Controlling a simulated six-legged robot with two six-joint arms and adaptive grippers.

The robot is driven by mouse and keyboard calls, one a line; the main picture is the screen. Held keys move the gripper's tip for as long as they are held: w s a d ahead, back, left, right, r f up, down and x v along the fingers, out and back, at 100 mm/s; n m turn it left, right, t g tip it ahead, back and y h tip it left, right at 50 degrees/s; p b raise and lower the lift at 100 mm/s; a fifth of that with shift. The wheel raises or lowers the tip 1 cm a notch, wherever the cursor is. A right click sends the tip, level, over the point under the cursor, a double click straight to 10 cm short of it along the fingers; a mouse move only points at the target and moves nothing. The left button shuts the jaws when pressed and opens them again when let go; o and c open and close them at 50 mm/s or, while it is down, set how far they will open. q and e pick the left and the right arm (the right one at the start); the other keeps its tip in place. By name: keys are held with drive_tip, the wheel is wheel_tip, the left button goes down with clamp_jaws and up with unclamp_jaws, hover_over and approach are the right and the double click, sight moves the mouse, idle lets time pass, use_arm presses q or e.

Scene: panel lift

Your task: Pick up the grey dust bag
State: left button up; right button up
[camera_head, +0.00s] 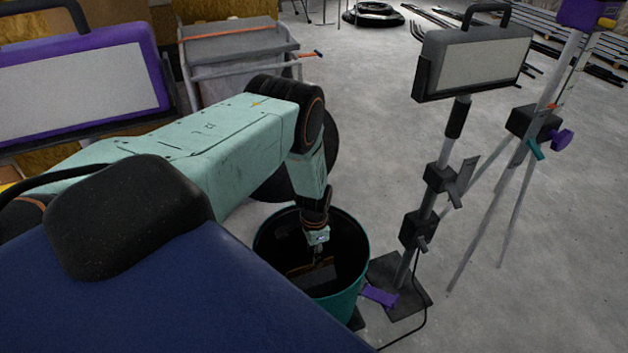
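My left arm comes in from the left and bends down into an open round teal bin (345,300) on the floor. My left gripper (319,262) is inside the bin, below its rim. Its fingers are dark against the dark inside, so I cannot tell whether they are open or shut. A dim greyish shape shows low in the bin around the fingertips; I cannot tell whether it is the grey dust bag. No grey dust bag is clearly seen elsewhere. My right gripper is not in view.
A work lamp (473,62) on a stand with a dark foot plate (400,287) stands close right of the bin. A tripod (535,125) is farther right. A purple lamp (80,88) and a grey cart (240,55) stand behind my arm. The floor at right is mostly clear.

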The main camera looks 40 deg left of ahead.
sight(311, 266)
use_arm(q)
drive_tip(key=shift+s+f+b, duration=0.15)
drive_tip(key=shift+f+b, duration=0.3)
drive_tip(key=shift+f, duration=0.45)
drive_tip(key=shift+s+a+f, duration=0.1)
drive_tip(key=shift+f, duration=0.55)
drive_tip(key=f+b, duration=0.1)
drive_tip(key=f, duration=0.1)
drive_tip(key=f+b, duration=0.2)
drive_tip(key=shift+s+a+f, duration=0.15)
drive_tip(key=shift+s+f, duration=0.05)
drive_tip(key=shift+r, duration=0.2)
drive_tip(key=shift+c, duration=0.5)
clamp_jaws()
drive_tip(key=shift+w, duration=0.15)
